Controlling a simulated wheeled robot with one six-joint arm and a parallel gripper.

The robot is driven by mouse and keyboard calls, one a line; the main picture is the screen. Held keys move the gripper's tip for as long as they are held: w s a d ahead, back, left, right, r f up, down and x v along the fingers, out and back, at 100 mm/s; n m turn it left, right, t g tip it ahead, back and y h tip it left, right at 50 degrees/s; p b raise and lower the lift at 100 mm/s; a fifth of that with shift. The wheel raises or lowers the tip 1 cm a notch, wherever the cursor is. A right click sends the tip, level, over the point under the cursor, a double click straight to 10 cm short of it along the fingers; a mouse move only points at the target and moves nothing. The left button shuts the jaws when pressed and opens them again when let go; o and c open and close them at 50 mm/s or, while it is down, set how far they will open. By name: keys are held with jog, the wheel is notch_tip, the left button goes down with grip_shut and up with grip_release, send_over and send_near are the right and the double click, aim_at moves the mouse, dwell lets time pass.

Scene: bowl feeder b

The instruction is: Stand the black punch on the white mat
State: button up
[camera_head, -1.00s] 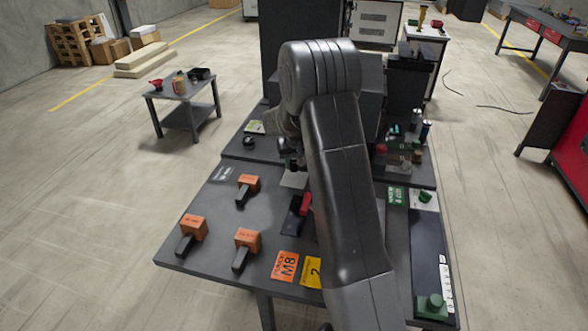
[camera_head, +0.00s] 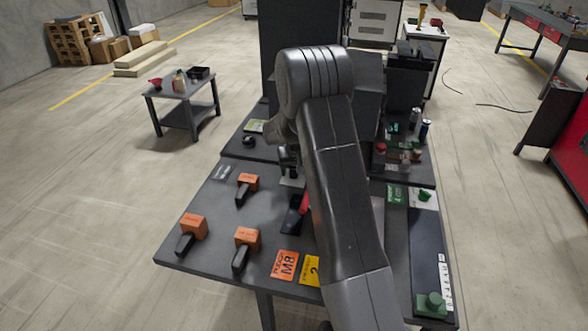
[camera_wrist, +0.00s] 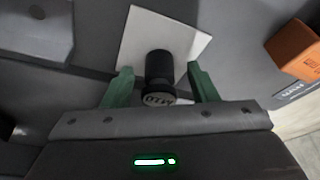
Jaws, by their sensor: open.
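The black punch (camera_wrist: 159,68), a short dark cylinder with lettering on its end face, is in the wrist view. It appears to stand upright on the white mat (camera_wrist: 138,35), toward the near edge of the mat. My gripper (camera_wrist: 160,75) is open, with one green finger on each side of the punch and a visible gap to each. In the head view my gripper (camera_head: 288,158) is over the middle of the table, partly hidden by my arm. A sliver of the white mat (camera_head: 291,183) shows below it; the punch cannot be made out there.
Several orange blocks with black handles, one of them a front block (camera_head: 247,238), lie on the left of the table (camera_head: 215,265). A red-and-black item (camera_head: 296,215) lies near my arm. Bottles and small parts stand at the back right. An orange block (camera_wrist: 296,48) is right of the mat.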

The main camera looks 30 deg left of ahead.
jog(key=b+v, duration=0.1)
jog(key=v, duration=1.1)
jog(key=shift+r, duration=0.1)
dwell(0.6)
